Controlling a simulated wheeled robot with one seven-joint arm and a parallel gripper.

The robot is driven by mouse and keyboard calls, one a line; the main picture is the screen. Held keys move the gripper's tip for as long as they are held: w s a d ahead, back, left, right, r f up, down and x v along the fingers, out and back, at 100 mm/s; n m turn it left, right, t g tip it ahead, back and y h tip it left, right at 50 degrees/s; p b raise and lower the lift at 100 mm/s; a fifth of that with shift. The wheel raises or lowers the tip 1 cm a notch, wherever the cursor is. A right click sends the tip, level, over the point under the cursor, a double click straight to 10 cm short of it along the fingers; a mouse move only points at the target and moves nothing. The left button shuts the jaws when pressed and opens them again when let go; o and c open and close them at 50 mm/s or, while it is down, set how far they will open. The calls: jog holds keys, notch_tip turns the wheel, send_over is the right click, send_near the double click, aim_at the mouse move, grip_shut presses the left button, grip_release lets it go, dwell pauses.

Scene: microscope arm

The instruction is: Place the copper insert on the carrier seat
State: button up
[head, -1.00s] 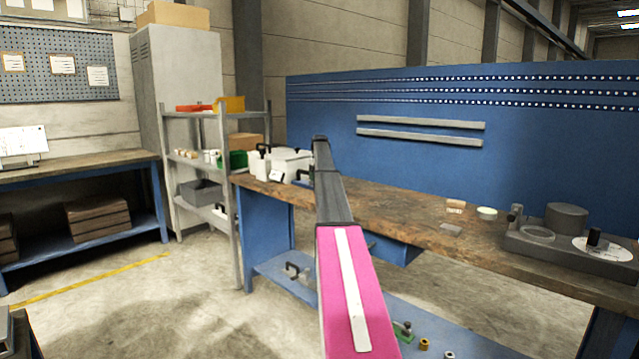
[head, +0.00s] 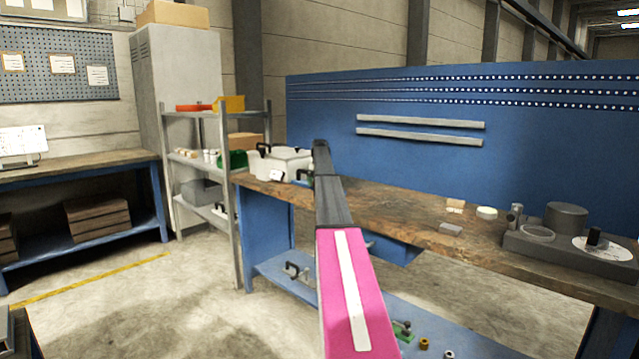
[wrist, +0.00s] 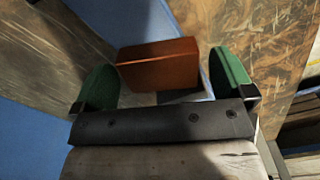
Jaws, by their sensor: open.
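In the wrist view, a copper-brown block (wrist: 160,66), which looks like the copper insert, lies between and just beyond the two green fingers of my gripper (wrist: 168,82). The fingers are apart, with a narrow gap showing at the right side of the block; contact at the left side is hard to tell. In the head view my pink-and-dark arm hides most of the gripper, and I cannot make out the insert there. A grey fixture (head: 520,246) with a ring and a cylinder stands at the bench's right; I cannot tell whether it includes the carrier seat.
The wooden workbench (head: 400,214) has a blue back panel (head: 400,95). A white container (head: 285,161) with dark handles stands at its left end. A small grey block (head: 450,229) and a pale round piece (head: 487,213) lie left of the fixture. Small parts lie on the lower shelf.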

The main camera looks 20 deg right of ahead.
notch_tip(320, 180, up, 12)
dwell(0.5)
